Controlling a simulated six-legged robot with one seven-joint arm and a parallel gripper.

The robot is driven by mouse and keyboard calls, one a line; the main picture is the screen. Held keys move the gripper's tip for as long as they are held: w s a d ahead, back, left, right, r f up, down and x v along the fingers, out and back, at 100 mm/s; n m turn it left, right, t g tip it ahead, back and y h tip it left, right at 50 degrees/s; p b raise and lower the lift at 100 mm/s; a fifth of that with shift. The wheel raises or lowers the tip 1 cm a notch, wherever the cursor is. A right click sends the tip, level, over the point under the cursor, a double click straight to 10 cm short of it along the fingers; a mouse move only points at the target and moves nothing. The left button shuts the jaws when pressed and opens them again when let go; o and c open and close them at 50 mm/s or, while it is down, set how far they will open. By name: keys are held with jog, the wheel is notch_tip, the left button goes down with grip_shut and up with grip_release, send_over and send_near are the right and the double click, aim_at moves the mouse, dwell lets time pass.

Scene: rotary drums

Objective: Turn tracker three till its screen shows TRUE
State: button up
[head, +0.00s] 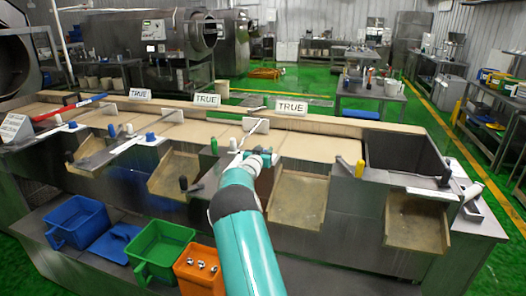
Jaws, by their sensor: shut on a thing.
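Three small white screens stand along the back ledge: a left one (140,93), a middle one (207,99) and a right one (291,107). The middle and right screens read TRUE; the left one's small text also looks like TRUE. My teal arm reaches up from the bottom to the counter in front of the right screen. My gripper (250,157) is there, beside a white lever (246,136) that slants below that screen. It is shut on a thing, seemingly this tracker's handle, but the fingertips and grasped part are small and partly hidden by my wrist.
Blue (77,222), green (160,247) and orange (200,268) bins sit on the lower shelf. An open dark basin (405,152) lies to the right.

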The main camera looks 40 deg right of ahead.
jog(key=shift+m+g+h, duration=0.5)
jog(key=shift+m+g, duration=0.2)
jog(key=shift+g, duration=0.3)
jog(key=o, duration=1)
jog(key=shift+s, duration=0.1)
jog(key=shift+c, duration=0.2)
jog(key=v, duration=0.7)
jog(key=shift+a, duration=0.2)
jog(key=shift+s, duration=0.15)
